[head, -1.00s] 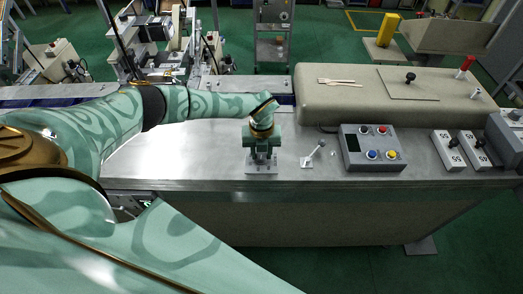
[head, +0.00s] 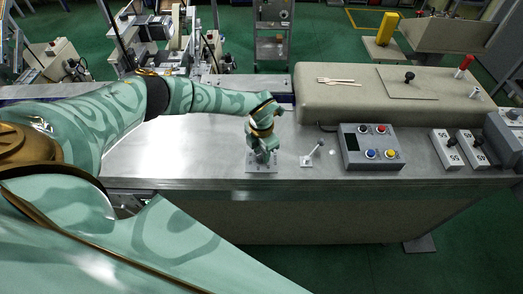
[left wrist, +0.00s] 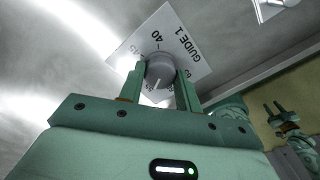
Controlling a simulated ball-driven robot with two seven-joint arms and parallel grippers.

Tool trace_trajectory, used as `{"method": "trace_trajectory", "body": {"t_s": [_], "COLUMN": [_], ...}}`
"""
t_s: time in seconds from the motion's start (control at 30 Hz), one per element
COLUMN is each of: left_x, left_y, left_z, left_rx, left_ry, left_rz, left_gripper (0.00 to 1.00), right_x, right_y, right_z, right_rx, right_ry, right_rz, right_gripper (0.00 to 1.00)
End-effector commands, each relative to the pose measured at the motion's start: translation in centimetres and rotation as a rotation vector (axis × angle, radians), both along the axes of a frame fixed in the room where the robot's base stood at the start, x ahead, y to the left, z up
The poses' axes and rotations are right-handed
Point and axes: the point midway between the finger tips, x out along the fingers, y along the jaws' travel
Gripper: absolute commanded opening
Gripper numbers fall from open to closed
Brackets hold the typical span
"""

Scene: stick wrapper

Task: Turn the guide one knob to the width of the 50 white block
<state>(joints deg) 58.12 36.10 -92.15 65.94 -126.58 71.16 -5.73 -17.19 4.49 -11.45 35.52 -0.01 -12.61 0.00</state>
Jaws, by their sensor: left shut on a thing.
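The guide one knob (left wrist: 160,69) is a round grey dial with a pale pointer line. It sits on a white plate (left wrist: 178,35) marked "GUIDE 1", with "40" and other numbers around the dial. My left gripper (left wrist: 161,80) is shut on the knob, one finger on each side. The pointer line runs toward the lower part of the dial in the left wrist view; the number it meets is too small and partly hidden to read surely. In the head view, my left gripper (head: 262,152) covers the knob above the plate (head: 262,170).
Right of the plate is a small lever on a white base (head: 307,161). A raised beige cover (head: 340,105) stands behind. The steel bench (head: 190,155) left is clear.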

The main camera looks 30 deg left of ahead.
Motion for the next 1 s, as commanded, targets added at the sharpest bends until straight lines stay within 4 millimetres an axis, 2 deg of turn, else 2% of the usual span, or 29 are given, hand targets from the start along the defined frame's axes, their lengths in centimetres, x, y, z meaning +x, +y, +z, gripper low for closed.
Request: {"method": "trace_trajectory", "body": {"t_s": [0.6, 1.0], "left_x": [0.23, 0.20], "left_y": [0.05, 0.08], "left_z": [0.16, 0.15], "left_rx": [0.001, 0.003], "left_ry": [-0.006, -0.005], "left_rz": [-0.575, -0.836], "left_gripper": [0.11, 0.11], "right_x": [-0.02, -0.03], "right_y": [-0.18, -0.18], "right_z": [-0.20, -0.42], "right_rx": [-0.002, -0.002], "right_ry": [0.000, 0.000], "right_rz": [0.001, 0.001], "right_gripper": [0.36, 0.36]}}
